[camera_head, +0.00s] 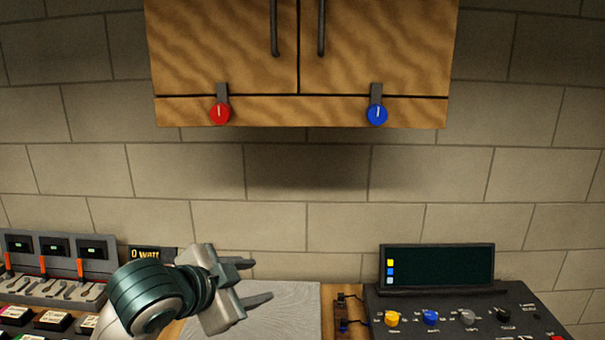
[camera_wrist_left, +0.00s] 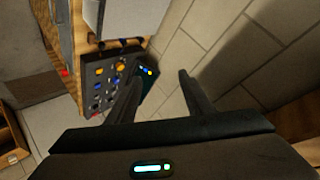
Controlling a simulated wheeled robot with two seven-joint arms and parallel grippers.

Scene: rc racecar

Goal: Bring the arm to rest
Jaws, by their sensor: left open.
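My left gripper (camera_head: 258,281) comes in from the lower left of the head view, above the work surface. Its two fingers are spread apart, pointing right, with nothing between them. In the left wrist view its two dark fingers (camera_wrist_left: 157,95) are also apart and empty. My right gripper shows in neither view.
A control panel (camera_head: 470,318) with coloured knobs and a dark screen (camera_head: 437,267) stands at the right. A rack with orange levers (camera_head: 79,267) stands at the left. A grey board (camera_head: 290,312) lies between them. A wooden cabinet (camera_head: 375,50) with red (camera_head: 220,113) and blue knobs (camera_head: 377,114) hangs above.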

